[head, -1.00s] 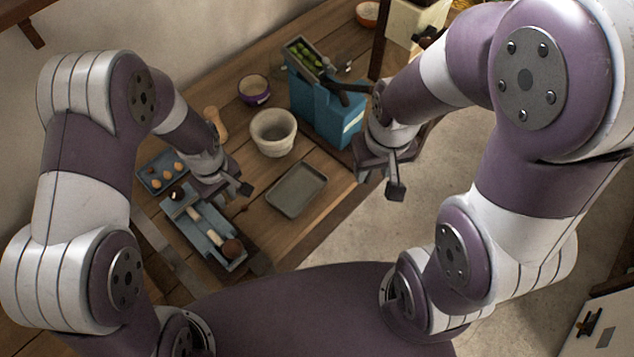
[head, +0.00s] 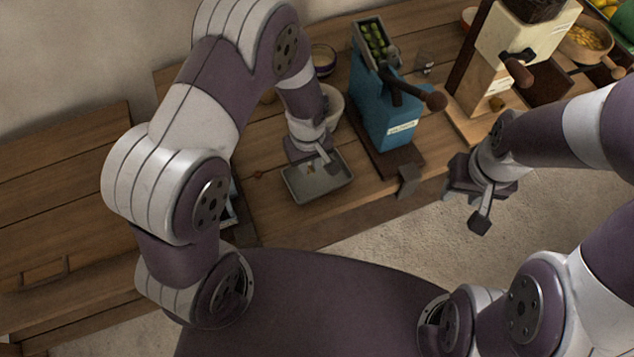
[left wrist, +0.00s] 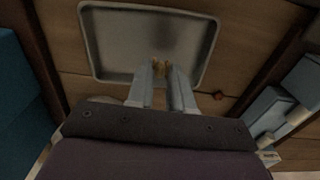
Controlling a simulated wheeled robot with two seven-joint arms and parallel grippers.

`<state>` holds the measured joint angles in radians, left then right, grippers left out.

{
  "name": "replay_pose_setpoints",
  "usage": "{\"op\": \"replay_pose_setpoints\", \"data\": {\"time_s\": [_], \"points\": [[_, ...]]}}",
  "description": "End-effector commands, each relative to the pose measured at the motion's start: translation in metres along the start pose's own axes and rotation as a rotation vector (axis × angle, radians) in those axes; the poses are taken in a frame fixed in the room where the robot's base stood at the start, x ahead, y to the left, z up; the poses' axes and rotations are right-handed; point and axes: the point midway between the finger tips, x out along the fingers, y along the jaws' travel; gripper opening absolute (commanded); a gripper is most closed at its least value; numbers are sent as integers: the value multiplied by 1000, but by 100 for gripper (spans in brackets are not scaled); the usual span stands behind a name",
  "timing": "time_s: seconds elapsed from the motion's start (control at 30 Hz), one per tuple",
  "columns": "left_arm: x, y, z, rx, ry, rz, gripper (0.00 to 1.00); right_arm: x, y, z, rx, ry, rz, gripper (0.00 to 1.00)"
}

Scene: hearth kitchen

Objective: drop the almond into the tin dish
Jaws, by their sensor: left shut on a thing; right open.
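The tin dish (head: 325,190) is a shallow grey rectangular tray on the wooden counter. It also shows in the left wrist view (left wrist: 115,45). My left gripper (head: 315,166) is above the dish, pointing down. In the left wrist view its two fingertips (left wrist: 161,72) are shut on the almond (left wrist: 161,66), a small brown piece that shows between them over the dish floor. I cannot tell the exact height above the dish. My right gripper (head: 480,207) is open and empty, off the counter's front edge over the floor.
A blue grinder (head: 385,110) with a dark crank stands right of the dish. A pale bowl (head: 333,103) is partly hidden behind my left arm. A cream grinder (head: 525,45) stands further right. A small brown thing (head: 258,175) lies on the counter left of the dish.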

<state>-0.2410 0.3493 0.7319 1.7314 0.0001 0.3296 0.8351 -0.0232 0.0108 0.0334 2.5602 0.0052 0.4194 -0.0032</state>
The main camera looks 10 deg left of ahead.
Motion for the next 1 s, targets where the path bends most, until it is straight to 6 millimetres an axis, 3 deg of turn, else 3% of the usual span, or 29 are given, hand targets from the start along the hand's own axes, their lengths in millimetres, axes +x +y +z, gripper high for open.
{"op": "replay_pose_setpoints", "data": {"time_s": [0.03, 0.27, 0.3, 0.37, 0.73, 1.0], "points": [[7, 0, 0, 0, 1, 1, 8, 7, 0, 1, 0, 0, 0, 43], [4, 0, 0, 0, 0, 0, 8, 4, 0, 0, 0, 1, 0, 43], [4, 0, 0, 0, 0, 0, 30, 4, 0, 0, 0, 1, 0, 43], [4, 0, 0, 0, 0, 0, 50, 4, 0, 0, 0, 1, 0, 43], [-4, 1, -1, 0, 3, 3, 50, 4, 0, 0, 0, 0, 0, 43], [-73, 1, -1, 0, 4, 5, 50, 6, 0, 1, 0, 0, 0, 43]]}}
